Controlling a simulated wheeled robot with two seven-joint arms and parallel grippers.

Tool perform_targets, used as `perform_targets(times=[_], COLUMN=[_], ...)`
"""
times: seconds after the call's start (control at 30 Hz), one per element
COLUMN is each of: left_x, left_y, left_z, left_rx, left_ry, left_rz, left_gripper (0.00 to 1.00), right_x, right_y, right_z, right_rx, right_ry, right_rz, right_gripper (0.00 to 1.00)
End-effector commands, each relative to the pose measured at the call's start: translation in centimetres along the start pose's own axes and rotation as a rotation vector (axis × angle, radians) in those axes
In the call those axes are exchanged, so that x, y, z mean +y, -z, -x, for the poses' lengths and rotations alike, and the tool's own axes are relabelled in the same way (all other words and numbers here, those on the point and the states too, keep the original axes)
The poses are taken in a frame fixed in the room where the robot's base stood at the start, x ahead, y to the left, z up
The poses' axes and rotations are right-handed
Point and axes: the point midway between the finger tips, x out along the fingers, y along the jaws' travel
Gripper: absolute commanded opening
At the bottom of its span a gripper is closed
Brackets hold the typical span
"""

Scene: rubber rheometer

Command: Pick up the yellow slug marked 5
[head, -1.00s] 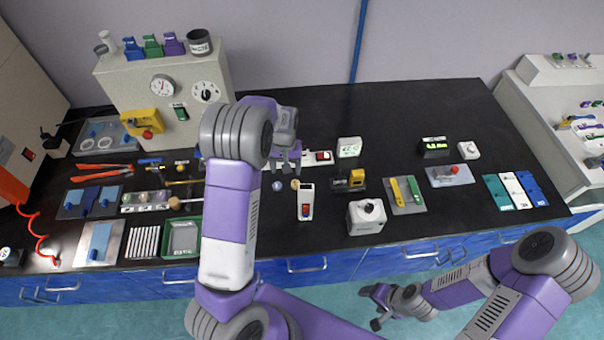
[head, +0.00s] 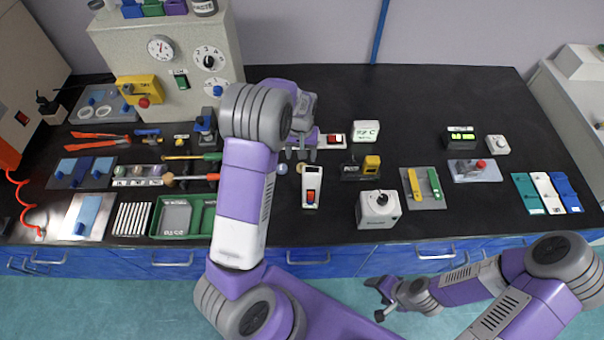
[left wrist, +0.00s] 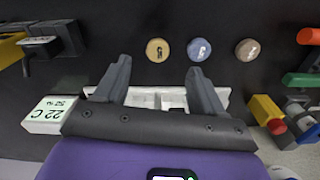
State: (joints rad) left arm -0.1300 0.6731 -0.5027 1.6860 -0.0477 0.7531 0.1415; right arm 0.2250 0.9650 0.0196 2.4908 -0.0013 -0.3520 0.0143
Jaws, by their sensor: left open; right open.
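The yellow slug (left wrist: 157,50) is a small round disc with a dark mark, apparently a 5, on the dark bench in the left wrist view. A blue slug (left wrist: 199,50) and a brown slug (left wrist: 247,50) lie in a row beside it. In the head view the yellow slug (head: 304,168) and the blue slug (head: 282,168) show just in front of my left gripper (head: 300,153). The left gripper (left wrist: 160,65) is open and empty, its fingers pointing toward the yellow slug. My right gripper (head: 374,299) is open and empty, low in front of the bench.
A white device with a red switch (head: 311,187) stands near the slugs. A small display box (head: 366,131) is behind. A white box with a black knob (head: 378,209) stands front right. Tools and a green tray (head: 155,220) crowd the left.

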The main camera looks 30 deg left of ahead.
Motion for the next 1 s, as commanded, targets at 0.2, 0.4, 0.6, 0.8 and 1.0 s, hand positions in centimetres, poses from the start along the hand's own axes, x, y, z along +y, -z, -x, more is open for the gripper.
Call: perform_targets(times=[0.2,0.4,0.6,0.8,1.0], left_x=[0.0,0.0,0.1,0.1,0.1], left_y=[0.0,0.2,0.4,0.5,0.5], left_z=[-2.2,-4.6,-7.4,-8.0,-8.0], left_rx=[-0.003,-0.001,-0.002,0.001,0.001], left_ry=[0.001,0.001,0.001,0.0,0.0], left_rz=[0.001,-0.001,0.0,0.0,0.0], left_gripper=[0.69,0.69,0.69,0.69,0.58], right_x=[0.3,0.4,0.6,0.6,0.6], right_y=[0.1,0.1,0.1,0.1,0.1], right_z=[-0.7,-1.1,-1.6,-1.6,-1.6], right_rx=[0.001,0.001,0.001,0.001,0.001], right_ry=[0.0,0.0,0.0,0.0,0.0], right_rz=[0.0,0.0,0.0,0.0,0.0], right_gripper=[0.69,0.69,0.69,0.69,0.69])
